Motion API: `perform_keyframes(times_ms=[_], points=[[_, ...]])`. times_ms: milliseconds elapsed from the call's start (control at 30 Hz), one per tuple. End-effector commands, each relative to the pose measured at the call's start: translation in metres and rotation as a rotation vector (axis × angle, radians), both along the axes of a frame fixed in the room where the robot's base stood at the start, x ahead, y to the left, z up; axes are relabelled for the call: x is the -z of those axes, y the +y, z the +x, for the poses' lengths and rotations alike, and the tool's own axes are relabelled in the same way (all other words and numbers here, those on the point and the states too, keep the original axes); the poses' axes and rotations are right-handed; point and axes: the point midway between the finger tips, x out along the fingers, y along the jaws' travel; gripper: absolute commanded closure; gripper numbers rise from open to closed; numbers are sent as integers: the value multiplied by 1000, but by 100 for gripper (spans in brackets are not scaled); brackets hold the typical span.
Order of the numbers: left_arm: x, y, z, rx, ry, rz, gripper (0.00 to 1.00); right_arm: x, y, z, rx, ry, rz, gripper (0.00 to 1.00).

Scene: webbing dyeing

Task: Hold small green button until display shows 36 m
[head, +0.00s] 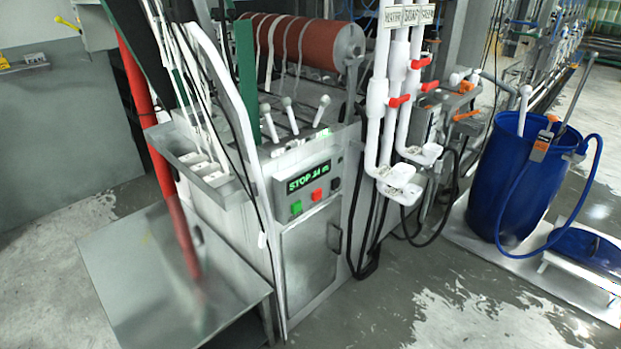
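The dyeing machine's control panel (285,187) is on the front of the grey cabinet, near the middle of the head view. Its display (308,177) is lit in green and reads "STOP" followed by what looks like "44 m"; the digits are small. Below the display are a small green button (296,207) on the left and a red button (317,195) on the right. A dark round knob (335,184) sits to the right of the red button. Nothing touches the buttons. Neither of my grippers is in view.
A low metal platform (140,265) stands in front of the machine at left, under a red post (160,150). White pipes with red valves (398,101) stand to the right. A blue barrel (510,190) is farther right. The floor (400,290) before the cabinet is wet and open.

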Motion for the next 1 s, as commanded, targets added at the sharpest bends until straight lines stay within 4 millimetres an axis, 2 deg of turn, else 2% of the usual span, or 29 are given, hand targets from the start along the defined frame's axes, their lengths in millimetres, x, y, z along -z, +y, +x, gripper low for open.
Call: perform_keyframes(times_ms=[67,700,1000], points=[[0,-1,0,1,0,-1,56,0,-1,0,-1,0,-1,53],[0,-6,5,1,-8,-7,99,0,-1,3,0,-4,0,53],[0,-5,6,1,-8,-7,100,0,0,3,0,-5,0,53]])
